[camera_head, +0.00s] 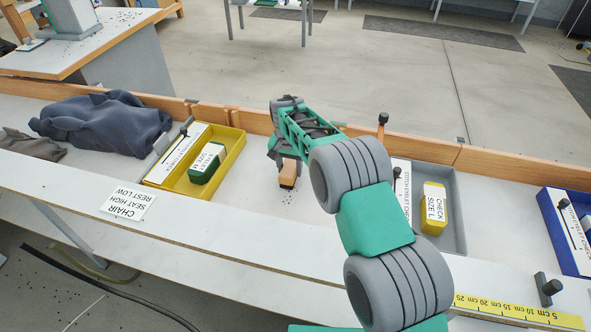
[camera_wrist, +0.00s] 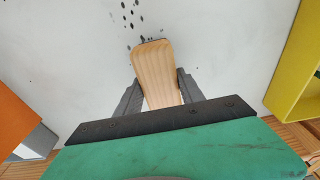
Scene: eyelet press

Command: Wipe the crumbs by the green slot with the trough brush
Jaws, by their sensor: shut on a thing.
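My gripper (camera_head: 283,160) is shut on the trough brush (camera_head: 288,174), a tan wooden block, above the pale trough floor. In the wrist view the brush (camera_wrist: 156,70) sits between the two grey fingers, its rounded end pointing up the picture. Its underside is hidden. Dark crumbs (camera_head: 289,197) lie on the trough floor just below the brush in the head view. In the wrist view crumbs (camera_wrist: 130,18) lie just beyond the brush's end. Whether the brush touches the floor I cannot tell. A yellow tray (camera_head: 229,153) with a labelled green block (camera_head: 207,163) stands to the left.
A grey tray (camera_head: 455,205) with a yellow block (camera_head: 434,208) stands right of my arm. A blue tray (camera_head: 551,214) is farther right. Dark cloth (camera_head: 105,123) lies at the left. A wooden rail (camera_head: 500,166) runs along the trough's far side. Bare floor lies around the crumbs.

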